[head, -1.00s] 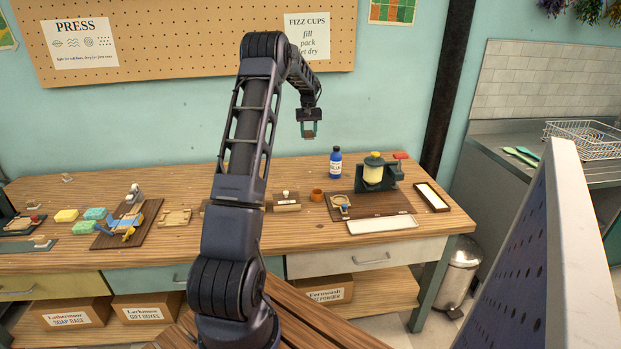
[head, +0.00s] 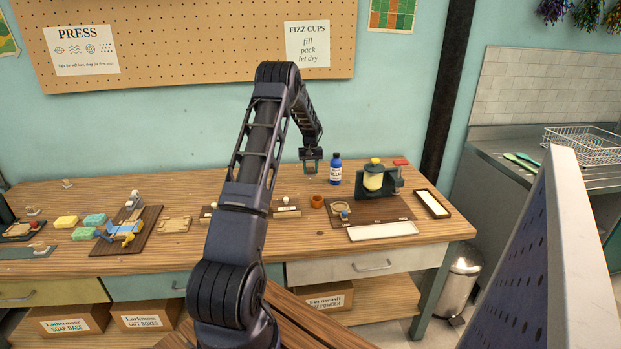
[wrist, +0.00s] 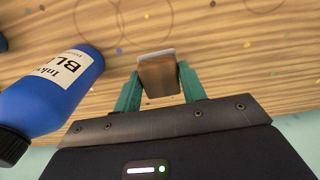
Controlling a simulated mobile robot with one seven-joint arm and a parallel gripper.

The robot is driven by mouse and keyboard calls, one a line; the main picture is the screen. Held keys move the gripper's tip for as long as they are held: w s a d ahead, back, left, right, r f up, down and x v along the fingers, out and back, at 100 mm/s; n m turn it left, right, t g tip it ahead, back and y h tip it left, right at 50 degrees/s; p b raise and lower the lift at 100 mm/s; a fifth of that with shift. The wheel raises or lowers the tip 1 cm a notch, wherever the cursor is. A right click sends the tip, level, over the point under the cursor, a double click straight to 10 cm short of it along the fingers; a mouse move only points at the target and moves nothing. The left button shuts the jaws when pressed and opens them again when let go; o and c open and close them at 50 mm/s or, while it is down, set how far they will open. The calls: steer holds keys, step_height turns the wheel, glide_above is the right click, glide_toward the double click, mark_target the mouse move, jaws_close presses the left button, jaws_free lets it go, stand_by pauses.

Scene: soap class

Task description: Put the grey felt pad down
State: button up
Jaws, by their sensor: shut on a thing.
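My gripper (wrist: 160,82) has teal fingers and is shut on a small block-like piece (wrist: 160,76) in the wrist view. The piece has a brownish face and a pale grey edge along its far end; I take it to be the grey felt pad. In the head view my gripper (head: 311,166) is over the back of the wooden workbench (head: 250,250), just left of the blue ink bottle. The held piece is too small to make out clearly there. I cannot tell whether it touches the bench top.
The blue bottle (head: 335,169) stands close beside my gripper; it also shows large in the wrist view (wrist: 62,88). An orange-brown cup (head: 317,201) and a green press (head: 377,180) stand nearby. A white tray (head: 382,231) lies in front. Speckled bare wood shows under the gripper.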

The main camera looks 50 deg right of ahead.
mark_target(311, 176)
steer(key=shift+f, duration=2.2)
steer(key=shift+f, duration=0.1)
steer(key=o, duration=1)
step_height(311, 176, up, 12)
steer(key=shift+r, duration=0.2)
